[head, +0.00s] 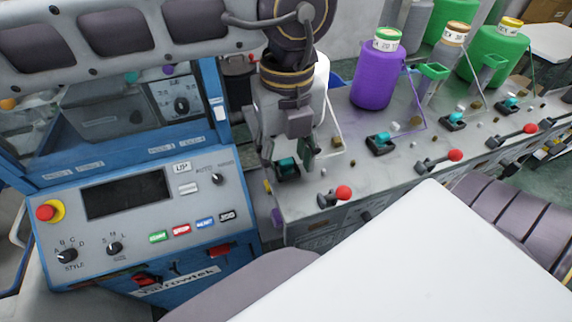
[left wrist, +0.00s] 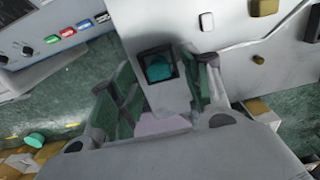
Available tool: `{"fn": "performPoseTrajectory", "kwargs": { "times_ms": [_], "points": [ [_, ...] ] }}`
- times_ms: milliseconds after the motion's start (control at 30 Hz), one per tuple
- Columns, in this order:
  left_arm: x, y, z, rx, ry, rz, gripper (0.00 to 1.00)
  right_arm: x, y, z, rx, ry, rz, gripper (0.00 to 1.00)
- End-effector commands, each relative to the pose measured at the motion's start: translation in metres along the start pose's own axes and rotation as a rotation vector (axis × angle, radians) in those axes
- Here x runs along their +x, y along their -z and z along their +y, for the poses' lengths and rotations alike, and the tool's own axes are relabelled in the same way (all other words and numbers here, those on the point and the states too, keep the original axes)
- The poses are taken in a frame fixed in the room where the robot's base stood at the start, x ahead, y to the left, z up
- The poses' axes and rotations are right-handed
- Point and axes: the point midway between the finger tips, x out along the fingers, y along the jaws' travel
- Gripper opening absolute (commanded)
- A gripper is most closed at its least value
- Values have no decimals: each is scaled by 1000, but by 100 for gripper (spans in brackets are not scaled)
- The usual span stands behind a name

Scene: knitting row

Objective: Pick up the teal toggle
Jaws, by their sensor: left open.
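A teal toggle (head: 288,168) sits in a black square base on the grey machine top, just right of the blue control panel. In the left wrist view the teal toggle (left wrist: 158,67) shows in its black base, beyond and between the finger ends. My left gripper (head: 290,153) points down over this toggle, fingers open, and partly hides it in the head view. In the left wrist view the left gripper (left wrist: 168,88) has its fingers spread and nothing held. I cannot tell whether a finger touches the toggle or base. My right gripper is not in view.
More teal toggles (head: 380,141) line the machine top to the right. Red-knobbed levers (head: 343,193) stand along the front. A purple yarn cone (head: 378,75) and green cones (head: 496,55) stand behind. The blue control panel (head: 205,187) lies close on the left.

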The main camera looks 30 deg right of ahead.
Motion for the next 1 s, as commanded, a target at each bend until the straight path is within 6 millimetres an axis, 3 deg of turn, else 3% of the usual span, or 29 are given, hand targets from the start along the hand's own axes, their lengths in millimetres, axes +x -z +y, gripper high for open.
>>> {"fn": "performPoseTrajectory", "kwargs": {
  "times_ms": [500,767,1000],
  "points": [
    [3,0,0,0,1,-1,48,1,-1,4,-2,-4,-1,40],
    [3,0,0,0,1,-1,17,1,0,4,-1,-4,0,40],
    [3,0,0,0,1,-1,15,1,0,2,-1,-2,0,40]
  ]
}}
